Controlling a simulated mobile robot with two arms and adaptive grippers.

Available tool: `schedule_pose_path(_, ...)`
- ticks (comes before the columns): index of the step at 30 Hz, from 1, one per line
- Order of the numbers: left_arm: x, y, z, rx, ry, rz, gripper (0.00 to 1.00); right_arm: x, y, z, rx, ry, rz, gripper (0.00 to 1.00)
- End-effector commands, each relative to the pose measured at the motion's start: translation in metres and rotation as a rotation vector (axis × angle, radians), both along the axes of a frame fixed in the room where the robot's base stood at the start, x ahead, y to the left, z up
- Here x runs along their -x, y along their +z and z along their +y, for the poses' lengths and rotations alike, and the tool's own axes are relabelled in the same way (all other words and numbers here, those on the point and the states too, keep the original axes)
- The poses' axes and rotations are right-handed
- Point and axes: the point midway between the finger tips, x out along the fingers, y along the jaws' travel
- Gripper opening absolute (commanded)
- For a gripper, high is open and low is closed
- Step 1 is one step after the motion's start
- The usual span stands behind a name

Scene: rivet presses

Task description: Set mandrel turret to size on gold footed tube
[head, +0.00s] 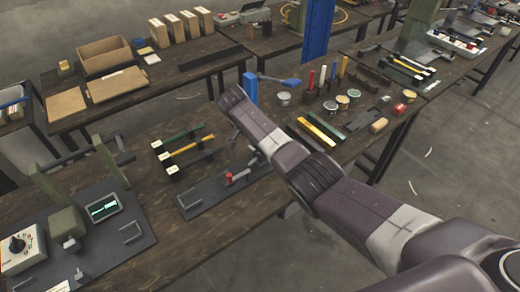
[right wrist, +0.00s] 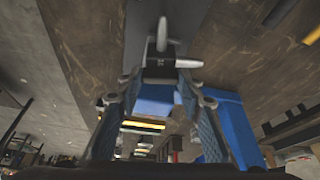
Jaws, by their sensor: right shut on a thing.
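My right gripper (right wrist: 160,88) is shut on a small dark block with silver prongs (right wrist: 162,45), which looks like the mandrel turret. In the head view my right arm reaches in from the lower right and ends just right of the tubes; its fingers are mostly hidden there. The size set on the turret cannot be read. My left gripper is not in view.
A green-framed press (head: 68,222) with a small display (head: 104,207) stands at left. A blue column (head: 318,30) rises behind. Pots, bars and tools crowd the right side.

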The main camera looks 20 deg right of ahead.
Motion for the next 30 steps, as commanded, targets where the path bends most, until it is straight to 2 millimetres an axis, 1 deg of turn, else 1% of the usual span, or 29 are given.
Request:
schedule_pose_path(1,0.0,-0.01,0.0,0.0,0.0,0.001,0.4,-0.002,-0.003,0.001,0.0,-0.032,-0.002,0.1)
schedule_pose_path(3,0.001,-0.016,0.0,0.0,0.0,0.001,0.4,-0.002,-0.003,0.001,0.0,-0.073,-0.004,0.1)
schedule_pose_path(10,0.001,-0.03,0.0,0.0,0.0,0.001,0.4,-0.002,-0.001,0.001,0.001,-0.171,-0.003,0.1)
schedule_pose_path(16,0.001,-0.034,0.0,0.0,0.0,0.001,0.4,-0.002,0.001,0.0,0.002,-0.209,-0.003,0.1)
schedule_pose_path(29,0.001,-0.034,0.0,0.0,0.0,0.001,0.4,-0.003,0.002,0.0,0.001,-0.217,-0.005,0.1)
schedule_pose_path(30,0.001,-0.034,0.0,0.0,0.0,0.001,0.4,-0.003,0.002,0.0,0.001,-0.217,-0.005,0.38)
